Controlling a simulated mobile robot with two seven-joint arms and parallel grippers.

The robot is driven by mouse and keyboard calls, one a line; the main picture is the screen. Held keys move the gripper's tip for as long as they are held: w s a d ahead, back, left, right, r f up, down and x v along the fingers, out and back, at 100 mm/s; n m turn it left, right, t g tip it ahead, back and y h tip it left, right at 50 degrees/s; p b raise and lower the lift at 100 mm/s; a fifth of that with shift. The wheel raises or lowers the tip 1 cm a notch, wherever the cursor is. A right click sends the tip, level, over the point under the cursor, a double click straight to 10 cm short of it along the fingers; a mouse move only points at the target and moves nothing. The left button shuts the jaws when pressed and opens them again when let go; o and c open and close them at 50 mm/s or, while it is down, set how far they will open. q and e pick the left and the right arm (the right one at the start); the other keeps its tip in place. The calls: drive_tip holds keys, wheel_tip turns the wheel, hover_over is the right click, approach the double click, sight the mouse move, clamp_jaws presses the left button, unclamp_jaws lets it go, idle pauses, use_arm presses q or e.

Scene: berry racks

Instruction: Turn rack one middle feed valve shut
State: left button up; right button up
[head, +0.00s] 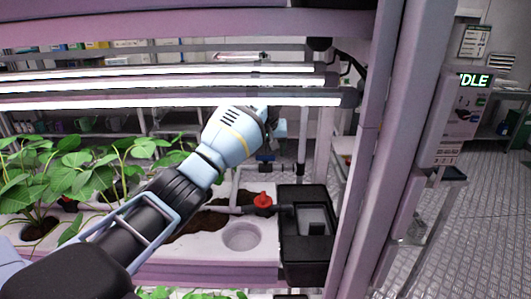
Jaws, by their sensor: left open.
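A red valve handle (263,200) sits on a grey feed pipe (232,209) on the white growing tray of the rack. The pipe runs toward a black box (306,222) at the tray's right end. My left arm reaches in from the lower left under the lamps. My left gripper (275,140) is above and beyond the red handle, apart from it. It is open, though the wrist hides part of it. Nothing shows in it. My right gripper is out of view.
Bright lamp bars (180,103) hang just above my left arm. Leafy plants (85,175) fill the tray on the left. A pink upright post (369,150) stands at right, with a panel reading IDLE (474,80) beyond.

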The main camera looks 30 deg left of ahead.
use_arm(q)
drive_tip(key=shift+x, duration=0.8)
drive_tip(key=shift+c, duration=0.2)
drive_tip(key=c, duration=0.9)
drive_tip(key=shift+c, duration=0.2)
